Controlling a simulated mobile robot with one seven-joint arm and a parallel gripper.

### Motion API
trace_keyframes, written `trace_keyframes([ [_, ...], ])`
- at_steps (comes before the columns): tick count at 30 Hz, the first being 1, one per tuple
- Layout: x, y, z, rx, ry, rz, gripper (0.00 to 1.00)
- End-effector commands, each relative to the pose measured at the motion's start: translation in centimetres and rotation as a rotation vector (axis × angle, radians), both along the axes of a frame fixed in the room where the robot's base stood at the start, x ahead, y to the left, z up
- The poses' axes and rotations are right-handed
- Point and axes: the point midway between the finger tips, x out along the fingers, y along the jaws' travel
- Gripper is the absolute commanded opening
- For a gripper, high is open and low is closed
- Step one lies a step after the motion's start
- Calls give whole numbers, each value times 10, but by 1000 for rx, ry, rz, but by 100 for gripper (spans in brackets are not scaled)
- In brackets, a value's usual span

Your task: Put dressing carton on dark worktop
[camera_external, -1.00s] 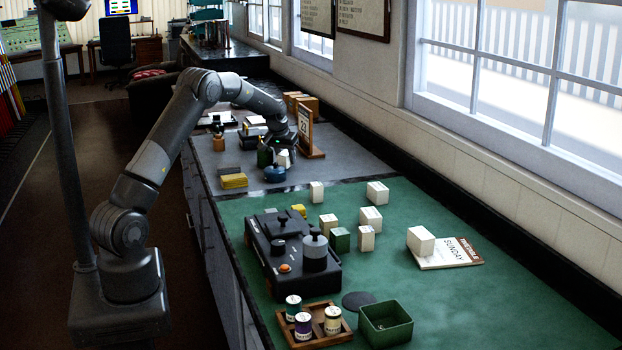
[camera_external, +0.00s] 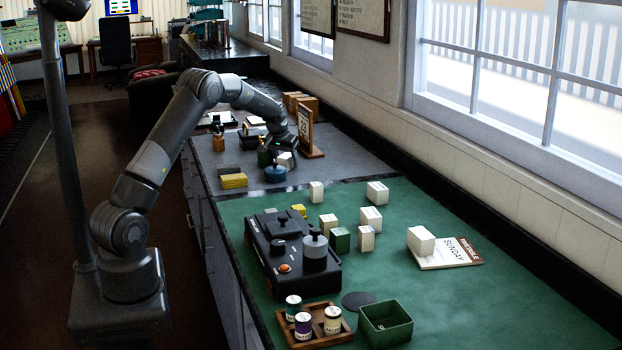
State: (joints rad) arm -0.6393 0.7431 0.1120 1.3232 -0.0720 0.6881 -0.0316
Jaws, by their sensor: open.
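A small white carton (camera_external: 286,160) stands on the dark grey worktop (camera_external: 343,161), right by my gripper. Several similar white cartons, such as one at the mat's far edge (camera_external: 316,191) and one on the right (camera_external: 377,192), stand on the green surface. Their labels are too small to read, so I cannot tell which is the dressing carton by print. My gripper (camera_external: 274,153) is low over the dark worktop, open, close to the left of the white carton. Its fingers are small and partly hidden, and I cannot tell whether they touch the carton.
A blue round pot (camera_external: 275,174), a yellow block (camera_external: 234,181) and a wooden calendar stand (camera_external: 306,133) crowd my gripper. A black device (camera_external: 288,252), a green bin (camera_external: 386,324) and a wooden tray (camera_external: 318,338) stand on the green surface. The dark worktop's right side is clear.

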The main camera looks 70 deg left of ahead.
Motion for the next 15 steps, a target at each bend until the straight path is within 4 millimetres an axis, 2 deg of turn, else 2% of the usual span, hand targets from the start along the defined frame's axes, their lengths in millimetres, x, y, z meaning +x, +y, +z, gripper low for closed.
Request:
trace_keyframes([
  [5,-6,-6,23,2,-2,0,59],
  [15,-25,-26,88,1,-3,0,59],
])
